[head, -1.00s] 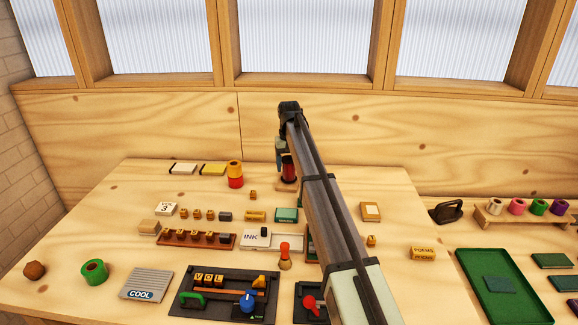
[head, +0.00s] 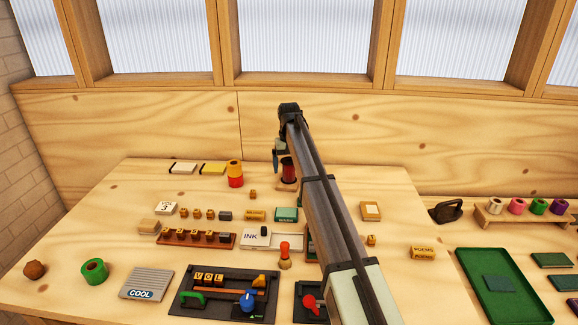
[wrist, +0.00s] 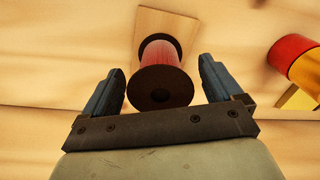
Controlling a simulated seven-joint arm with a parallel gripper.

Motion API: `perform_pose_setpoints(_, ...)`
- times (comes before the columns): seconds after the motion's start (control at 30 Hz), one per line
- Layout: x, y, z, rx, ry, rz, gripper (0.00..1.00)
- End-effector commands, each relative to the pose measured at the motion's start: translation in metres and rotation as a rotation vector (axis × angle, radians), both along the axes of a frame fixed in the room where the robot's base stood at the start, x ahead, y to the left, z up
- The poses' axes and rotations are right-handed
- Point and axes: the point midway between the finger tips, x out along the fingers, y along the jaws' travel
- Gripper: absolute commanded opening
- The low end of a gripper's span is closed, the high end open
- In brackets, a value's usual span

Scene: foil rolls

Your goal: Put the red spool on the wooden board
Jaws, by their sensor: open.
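The red spool (head: 288,171) with dark end flanges stands upright on the small wooden board (head: 284,187) at the back of the table. In the wrist view the spool (wrist: 162,57) shows end-on, its dark near flange facing the camera, with the pale board (wrist: 178,20) under its far end. My gripper (wrist: 163,72) is open, one finger on each side of the spool, with gaps visible between fingers and spool. In the head view my gripper (head: 281,154) is at the spool's top, and my arm hides part of the spool and board.
A yellow and red roll stack (head: 235,175) stands left of the spool; it also shows in the wrist view (wrist: 298,58). Yellow and white pads (head: 212,169) lie further left. Letter blocks and an ink pad (head: 257,238) lie in front. The wooden wall rises behind.

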Motion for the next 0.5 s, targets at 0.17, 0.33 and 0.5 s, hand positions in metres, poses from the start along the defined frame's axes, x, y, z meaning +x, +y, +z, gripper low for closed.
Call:
perform_pose_setpoints(0.17,0.001,0.0,0.015,0.0,-0.001,0.0,0.93)
perform_pose_setpoints(0.33,0.001,0.0,0.045,0.001,-0.002,0.0,0.93)
perform_pose_setpoints(0.5,0.001,0.0,0.077,0.001,-0.002,0.0,0.93)
